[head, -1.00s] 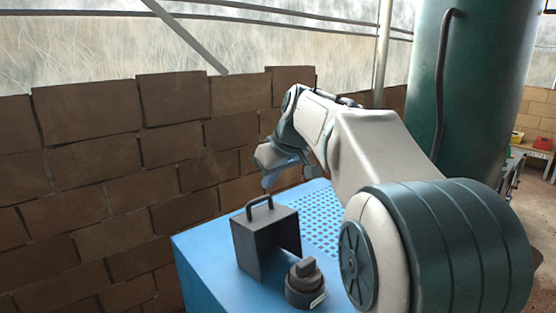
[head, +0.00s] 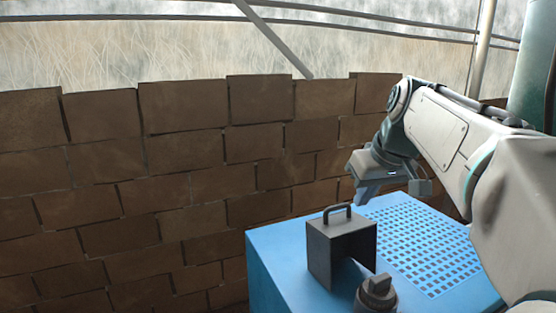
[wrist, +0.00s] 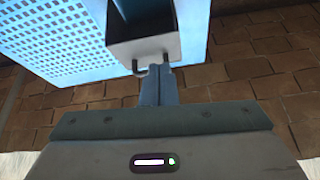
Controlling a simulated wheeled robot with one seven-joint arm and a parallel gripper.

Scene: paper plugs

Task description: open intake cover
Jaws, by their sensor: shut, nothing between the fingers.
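A dark grey box-shaped cover (head: 325,256) with a bar handle (head: 338,209) on top stands on the blue cabinet (head: 270,272). My gripper (head: 361,199) is shut and empty, pointing down just behind and to the right of the handle. In the wrist view, the shut fingers (wrist: 158,72) reach to the handle at the lower edge of the cover (wrist: 168,46). I cannot tell whether they touch it. The handle is partly hidden behind the fingertips there.
A dark round knob (head: 376,294) stands in front of the cover, cut off by the frame's bottom edge. A perforated grid (head: 425,245) covers the cabinet top to the right. A brown block wall (head: 170,190) rises behind, and a green tank (head: 532,70) stands at right.

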